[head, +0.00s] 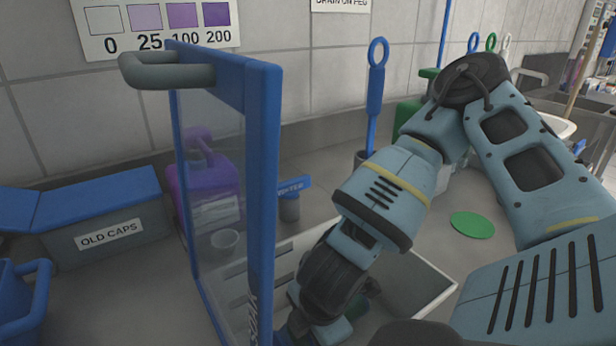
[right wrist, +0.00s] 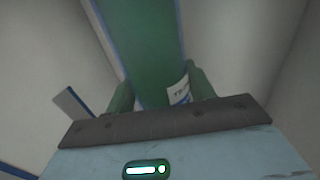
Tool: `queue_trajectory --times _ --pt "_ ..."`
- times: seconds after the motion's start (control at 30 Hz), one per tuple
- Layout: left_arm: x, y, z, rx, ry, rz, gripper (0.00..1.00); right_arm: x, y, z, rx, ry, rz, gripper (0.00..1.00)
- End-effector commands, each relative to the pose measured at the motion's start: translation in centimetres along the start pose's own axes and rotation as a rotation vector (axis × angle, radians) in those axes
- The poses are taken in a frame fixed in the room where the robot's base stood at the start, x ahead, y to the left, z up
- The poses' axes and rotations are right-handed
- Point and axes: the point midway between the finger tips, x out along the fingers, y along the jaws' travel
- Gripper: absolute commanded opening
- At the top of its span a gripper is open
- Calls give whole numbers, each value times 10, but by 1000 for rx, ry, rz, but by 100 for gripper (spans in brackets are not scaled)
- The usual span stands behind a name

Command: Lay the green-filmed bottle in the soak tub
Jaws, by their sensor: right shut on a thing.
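The green-filmed bottle (right wrist: 150,40) shows in the right wrist view as a green cylinder with a white label at its side. My right gripper (right wrist: 160,84) is shut on it, a finger on each side. Pale walls surround the bottle in that view. In the head view my right arm reaches down into a white open tub (head: 428,284), behind a blue-framed clear panel (head: 263,190). The bottle is mostly or wholly hidden there by my arm and the frame, so I cannot tell whether it touches the tub floor. My left gripper is not in view.
A purple jug (head: 205,185) and a small clear cup (head: 224,241) stand behind the panel. A grey OLD CAPS box (head: 110,230) is at left. A green disc (head: 472,224) lies right of the tub. A blue ring-topped tool (head: 376,100) stands behind my arm.

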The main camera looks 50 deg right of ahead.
Motion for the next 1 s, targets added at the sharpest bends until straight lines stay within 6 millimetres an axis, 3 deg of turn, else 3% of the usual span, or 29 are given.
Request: queue_trajectory --times 0.93,0.97,1.0 --pt "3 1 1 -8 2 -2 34 5 -1 0 0 0 1 32" --pt "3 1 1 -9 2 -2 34 5 -1 0 0 0 1 56" --pt "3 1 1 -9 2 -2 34 5 -1 0 0 0 1 62"
